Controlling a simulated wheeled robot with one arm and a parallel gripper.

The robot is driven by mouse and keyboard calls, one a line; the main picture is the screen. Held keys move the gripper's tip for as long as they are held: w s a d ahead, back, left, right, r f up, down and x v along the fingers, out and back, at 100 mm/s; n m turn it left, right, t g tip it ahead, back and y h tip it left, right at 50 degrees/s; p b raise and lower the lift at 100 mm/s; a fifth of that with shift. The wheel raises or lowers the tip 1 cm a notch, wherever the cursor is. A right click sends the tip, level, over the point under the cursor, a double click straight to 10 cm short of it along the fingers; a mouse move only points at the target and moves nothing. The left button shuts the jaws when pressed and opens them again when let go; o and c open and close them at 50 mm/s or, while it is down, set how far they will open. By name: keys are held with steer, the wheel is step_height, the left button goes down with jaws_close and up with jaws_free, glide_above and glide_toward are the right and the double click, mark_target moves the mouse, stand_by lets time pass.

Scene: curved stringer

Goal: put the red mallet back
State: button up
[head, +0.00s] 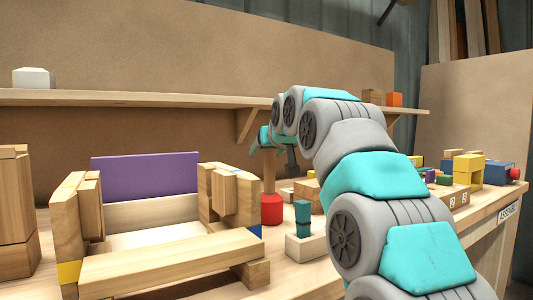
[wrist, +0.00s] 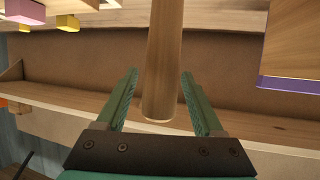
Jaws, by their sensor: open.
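The red mallet stands upright, its red head (head: 272,209) down on the bench and its wooden handle (head: 269,175) pointing up. My gripper (head: 270,150) is at the top of the handle in the head view, partly hidden by my arm. In the wrist view the pale wooden handle (wrist: 163,60) lies between the two green fingers of my gripper (wrist: 160,75). The fingers are open, with a visible gap on each side of the handle. The mallet's head is not in clear view there.
A wooden frame with a purple panel (head: 145,177) stands left of the mallet. A green block on a pale base (head: 303,220) is close on the right. A wall shelf (head: 130,98) runs behind. Coloured blocks (head: 469,169) crowd the right end of the bench.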

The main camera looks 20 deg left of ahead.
steer(key=v, duration=1.1)
steer(key=shift+s+d+r+b, duration=0.2)
steer(key=shift+s+b, duration=0.05)
steer(key=shift+b, duration=0.05)
